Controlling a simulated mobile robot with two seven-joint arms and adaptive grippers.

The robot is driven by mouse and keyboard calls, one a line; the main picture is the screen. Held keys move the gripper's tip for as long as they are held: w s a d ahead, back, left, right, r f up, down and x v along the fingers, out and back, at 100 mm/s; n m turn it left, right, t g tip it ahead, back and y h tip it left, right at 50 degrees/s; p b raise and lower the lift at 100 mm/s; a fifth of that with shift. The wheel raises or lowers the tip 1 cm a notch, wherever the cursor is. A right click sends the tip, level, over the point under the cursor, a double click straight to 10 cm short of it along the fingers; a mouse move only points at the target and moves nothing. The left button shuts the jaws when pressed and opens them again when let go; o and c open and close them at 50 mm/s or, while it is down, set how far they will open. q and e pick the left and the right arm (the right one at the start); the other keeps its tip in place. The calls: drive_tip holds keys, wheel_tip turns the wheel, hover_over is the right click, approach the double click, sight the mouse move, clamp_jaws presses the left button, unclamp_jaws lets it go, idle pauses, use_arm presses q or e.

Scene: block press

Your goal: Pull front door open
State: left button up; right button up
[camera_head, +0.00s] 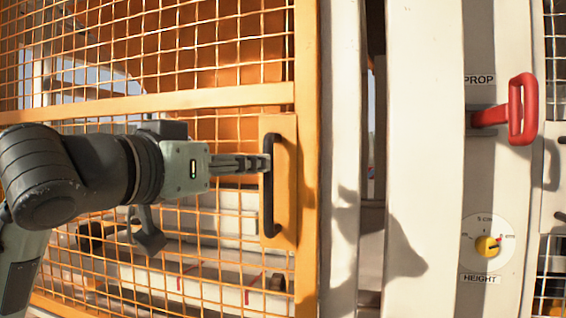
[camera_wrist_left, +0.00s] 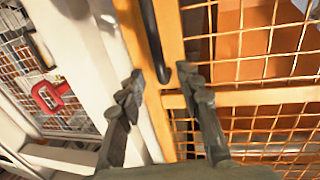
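The front door (camera_head: 150,101) is an orange frame with wire mesh, filling the left of the head view. Its edge lies beside a white post, and I see no clear gap there. A black upright bar handle (camera_head: 268,205) sits on an orange plate at that edge. It also shows in the left wrist view (camera_wrist_left: 150,30). My left gripper (camera_head: 264,163) reaches the handle at mid-height from the left. In the left wrist view its fingers (camera_wrist_left: 161,85) are spread, with the handle's lower end between or just beyond the tips; contact is unclear. My right gripper is not in view.
White posts (camera_head: 425,130) stand right of the door, with a dark gap between two of them. A red handle (camera_head: 522,110) marked PROP sticks out at the right. Below it is a HEIGHT dial (camera_head: 487,245) with a yellow knob. Another mesh panel stands at the far right.

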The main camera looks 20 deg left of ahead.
use_arm(q)
drive_tip(key=p+x, duration=0.1)
drive_tip(key=x, duration=0.6)
drive_tip(key=shift+r, duration=0.35)
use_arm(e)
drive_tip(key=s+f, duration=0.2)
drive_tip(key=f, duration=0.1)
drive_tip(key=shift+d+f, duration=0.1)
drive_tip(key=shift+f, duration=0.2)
use_arm(q)
clamp_jaws()
